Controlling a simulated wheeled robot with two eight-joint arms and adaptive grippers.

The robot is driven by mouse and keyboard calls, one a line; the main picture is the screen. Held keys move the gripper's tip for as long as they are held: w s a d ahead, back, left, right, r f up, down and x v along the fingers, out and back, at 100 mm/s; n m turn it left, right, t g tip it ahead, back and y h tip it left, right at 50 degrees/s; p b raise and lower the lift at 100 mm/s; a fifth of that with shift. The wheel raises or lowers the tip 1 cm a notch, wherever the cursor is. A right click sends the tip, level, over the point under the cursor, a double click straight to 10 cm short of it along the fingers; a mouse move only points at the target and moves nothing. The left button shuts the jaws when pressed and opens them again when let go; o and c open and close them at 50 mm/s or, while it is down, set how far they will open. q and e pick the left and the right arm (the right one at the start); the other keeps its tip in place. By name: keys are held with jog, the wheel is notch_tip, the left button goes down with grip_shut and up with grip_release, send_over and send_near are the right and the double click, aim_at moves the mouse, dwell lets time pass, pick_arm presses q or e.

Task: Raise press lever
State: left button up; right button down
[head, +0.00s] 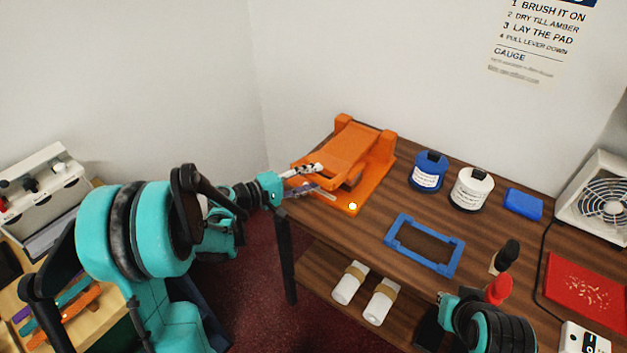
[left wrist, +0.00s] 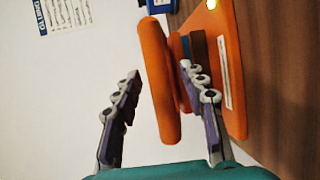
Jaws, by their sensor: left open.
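The orange press (head: 377,170) stands at the far left corner of the table, with its lever (head: 350,147) tilted over the base. My left gripper (head: 305,177) is open at the press's left front end. In the left wrist view the lever's orange end bar (left wrist: 155,80) lies between the spread fingers of my left gripper (left wrist: 158,78). A clear gap shows on the left finger's side; the right finger is close to the bar, in front of the press base (left wrist: 232,75); contact cannot be told. My right arm shows at the lower right; its fingers are not clear.
A blue jar (head: 428,172), a white jar (head: 471,188) and a blue block (head: 523,204) stand along the back. A fan (head: 600,195) and red mat (head: 585,290) are at right. White rolls (head: 350,283) lie on the lower shelf.

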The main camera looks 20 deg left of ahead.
pick_arm(q)
jog(key=shift+w+d, duration=0.3)
grip_shut()
